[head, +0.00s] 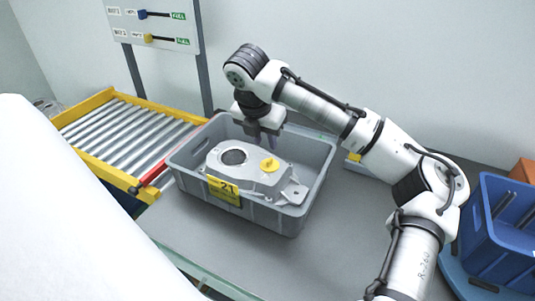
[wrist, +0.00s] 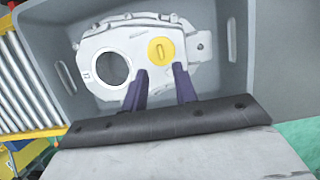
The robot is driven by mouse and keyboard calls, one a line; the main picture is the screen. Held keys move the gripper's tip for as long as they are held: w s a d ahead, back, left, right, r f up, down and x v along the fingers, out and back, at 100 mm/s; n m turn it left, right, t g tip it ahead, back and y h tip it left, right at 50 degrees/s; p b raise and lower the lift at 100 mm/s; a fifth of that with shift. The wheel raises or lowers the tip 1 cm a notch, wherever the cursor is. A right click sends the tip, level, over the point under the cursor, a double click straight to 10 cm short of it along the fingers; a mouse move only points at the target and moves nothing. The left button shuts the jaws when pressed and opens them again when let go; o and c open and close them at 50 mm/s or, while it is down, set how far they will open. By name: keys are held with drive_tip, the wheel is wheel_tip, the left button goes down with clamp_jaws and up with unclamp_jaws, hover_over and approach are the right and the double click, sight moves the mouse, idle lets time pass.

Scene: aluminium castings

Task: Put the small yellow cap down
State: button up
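A round yellow cap (head: 269,164) with a raised grip sits on top of the grey aluminium casting (head: 236,178). The casting lies in a grey crate (head: 282,222) and has an open round hole to the left of the cap. My gripper (head: 264,143) is above the crate, just over the cap. In the wrist view my gripper (wrist: 160,71) has its two dark fingers apart with nothing between them. The cap (wrist: 161,50) shows just beyond the fingertips, in line with the gap, and appears clear of both fingers.
The crate bears a yellow label (head: 225,191) marked 21. A roller conveyor (head: 125,135) with yellow rails stands at the left. A blue bin (head: 490,240) is at the right. A small yellow item (head: 354,157) lies behind my arm. The grey table (head: 320,255) is clear in front.

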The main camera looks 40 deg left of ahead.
drive_tip(key=v, duration=0.4)
drive_tip(key=shift+s+r+b, duration=0.1)
drive_tip(key=shift+r+b, duration=0.2)
drive_tip(key=shift+r, duration=0.1)
drive_tip(key=shift+s+f, duration=0.1)
